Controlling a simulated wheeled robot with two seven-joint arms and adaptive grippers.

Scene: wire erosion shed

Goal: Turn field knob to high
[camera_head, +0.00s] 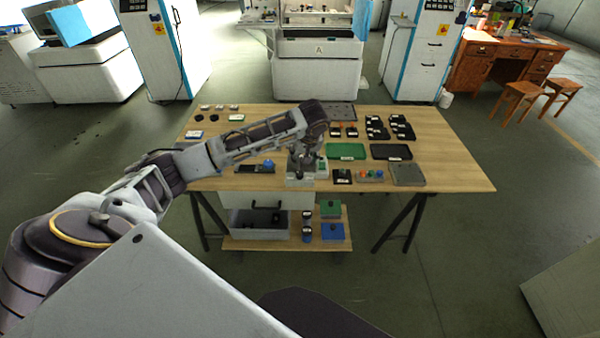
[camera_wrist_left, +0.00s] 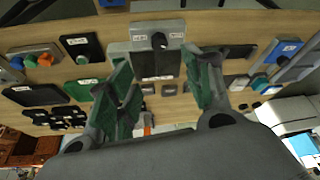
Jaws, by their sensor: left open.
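A grey control box (camera_wrist_left: 143,30) with a dark knob (camera_wrist_left: 158,40) and two white labels shows in the left wrist view, at the top middle. The label text is too small to read, so I cannot tell the knob's setting. My right gripper is not in view.
The wooden table (camera_head: 455,175) holds a green tray (camera_head: 346,151), a black tray (camera_head: 391,152) and a box with coloured buttons (camera_head: 370,175) to the right. A blue knob device (camera_head: 268,165) lies left. A lower shelf holds a grey bin (camera_head: 260,231).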

